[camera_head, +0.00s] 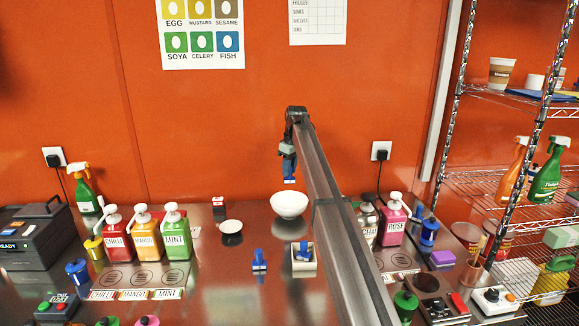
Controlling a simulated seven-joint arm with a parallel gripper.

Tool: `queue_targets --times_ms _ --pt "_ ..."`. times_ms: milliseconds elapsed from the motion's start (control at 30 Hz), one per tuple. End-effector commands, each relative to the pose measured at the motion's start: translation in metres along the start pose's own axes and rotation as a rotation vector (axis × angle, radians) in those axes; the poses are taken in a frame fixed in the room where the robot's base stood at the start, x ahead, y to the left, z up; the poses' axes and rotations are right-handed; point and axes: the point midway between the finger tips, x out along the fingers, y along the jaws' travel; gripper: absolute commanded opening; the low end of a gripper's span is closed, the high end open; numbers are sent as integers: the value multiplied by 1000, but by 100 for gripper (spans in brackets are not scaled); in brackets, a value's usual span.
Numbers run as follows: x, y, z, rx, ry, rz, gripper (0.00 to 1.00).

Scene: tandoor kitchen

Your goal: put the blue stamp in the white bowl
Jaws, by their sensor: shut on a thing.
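My gripper (288,166) hangs at the end of my arm in the upper middle of the head view, pointing down. It is shut on a small blue stamp (290,179), whose light lower end shows below the fingers; the rest is mostly hidden. The white bowl (289,205) stands upright on the steel counter, just below the held stamp in the picture. The stamp appears above the bowl's rim and apart from it; the exact depth is hard to tell. The inside of the bowl looks empty as far as it shows.
Another blue stamp (260,262) stands on the counter, and a blue-handled one sits in a beige box (303,269). A small dark-and-white bowl (232,239) stands left of the white bowl. Pump bottles (146,236) stand at left, others at right. A wire rack (500,181) stands far right.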

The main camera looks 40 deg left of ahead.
Motion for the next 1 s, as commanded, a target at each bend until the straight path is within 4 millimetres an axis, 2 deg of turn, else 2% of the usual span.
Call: queue_targets --times_ms 1000 --pt "91 0 14 1 0 0 0"
